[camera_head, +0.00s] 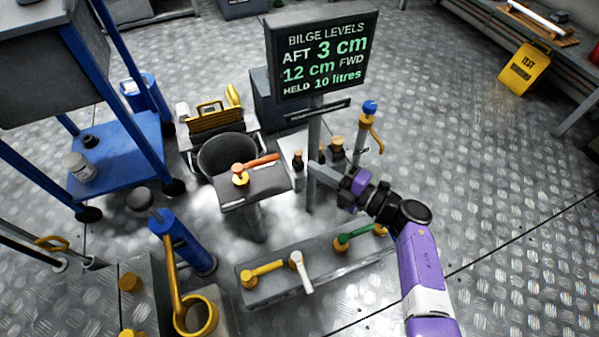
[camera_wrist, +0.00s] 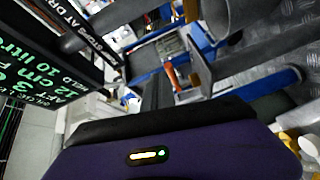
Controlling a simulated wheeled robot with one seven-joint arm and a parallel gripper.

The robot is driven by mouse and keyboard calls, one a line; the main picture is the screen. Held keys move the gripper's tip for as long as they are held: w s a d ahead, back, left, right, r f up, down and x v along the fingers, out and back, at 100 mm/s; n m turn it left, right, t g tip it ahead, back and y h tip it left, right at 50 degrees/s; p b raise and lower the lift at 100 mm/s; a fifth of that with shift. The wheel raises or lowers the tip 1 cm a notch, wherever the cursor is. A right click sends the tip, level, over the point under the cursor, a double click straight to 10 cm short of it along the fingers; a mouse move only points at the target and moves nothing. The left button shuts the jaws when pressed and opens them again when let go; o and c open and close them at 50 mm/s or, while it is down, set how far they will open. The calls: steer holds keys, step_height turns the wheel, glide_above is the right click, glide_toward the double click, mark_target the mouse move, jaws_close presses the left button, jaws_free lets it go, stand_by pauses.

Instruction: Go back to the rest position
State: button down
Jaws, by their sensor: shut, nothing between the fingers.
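My gripper (camera_head: 318,172) is at the right of centre in the head view, in front of the post under the bilge levels display (camera_head: 322,58). Its fingers are shut with nothing held. My purple arm reaches up to it from the lower right. In the wrist view the dark fingers (camera_wrist: 158,92) show above the purple gripper body, and the display (camera_wrist: 45,65) is close at the left. I cannot tell whether the gripper touches the post.
A small stand with an orange-handled valve (camera_head: 240,178) is left of the gripper. A grey block (camera_head: 320,268) with yellow, white and green levers is below. Blue shelving (camera_head: 120,150) is left.

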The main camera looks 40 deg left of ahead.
steer(key=shift+w+d, duration=0.6)
steer(key=shift+w, duration=0.15)
